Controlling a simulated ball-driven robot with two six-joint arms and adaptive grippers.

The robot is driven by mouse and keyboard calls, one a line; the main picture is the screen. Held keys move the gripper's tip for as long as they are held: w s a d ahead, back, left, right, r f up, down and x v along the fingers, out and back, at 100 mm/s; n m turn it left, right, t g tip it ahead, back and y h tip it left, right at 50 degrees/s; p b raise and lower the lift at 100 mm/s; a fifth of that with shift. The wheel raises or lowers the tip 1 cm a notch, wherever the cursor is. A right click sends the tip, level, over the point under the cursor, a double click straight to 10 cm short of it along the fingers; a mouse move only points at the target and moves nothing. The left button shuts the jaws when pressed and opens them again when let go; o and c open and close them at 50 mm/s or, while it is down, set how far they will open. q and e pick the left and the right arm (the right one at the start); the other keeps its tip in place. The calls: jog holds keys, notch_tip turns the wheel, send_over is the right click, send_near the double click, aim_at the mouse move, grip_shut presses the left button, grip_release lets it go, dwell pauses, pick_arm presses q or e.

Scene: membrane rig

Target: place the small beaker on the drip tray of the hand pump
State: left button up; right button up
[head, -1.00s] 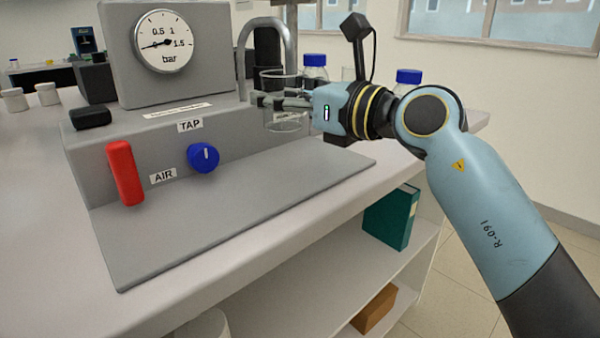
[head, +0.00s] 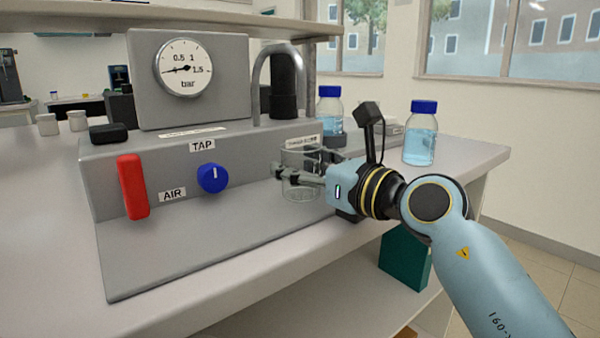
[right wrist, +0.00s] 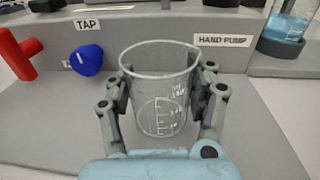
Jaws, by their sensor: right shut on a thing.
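The small clear beaker (head: 301,162) with white graduation marks is upright between the fingers of my right gripper (head: 299,176). The right wrist view shows both fingers of the gripper (right wrist: 160,100) pressed on the sides of the beaker (right wrist: 160,72). The beaker is over the right part of the flat grey plate (head: 190,262) in front of the rig. I take this plate as the drip tray; I cannot tell whether the beaker's base touches it. A HAND PUMP label (right wrist: 225,40) is on the rig's face behind the beaker. My left gripper is out of view.
The rig has a bar gauge (head: 183,67), a red AIR handle (head: 133,187), a blue TAP knob (head: 212,178) and a curved metal pipe (head: 258,85). Blue-capped bottles (head: 421,135) stand behind and right of my gripper. The plate's left and middle are clear.

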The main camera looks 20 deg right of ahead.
jog(key=o, duration=1.3)
jog(key=shift+r, duration=0.15)
jog(key=p+v, duration=0.2)
jog(key=v, duration=1)
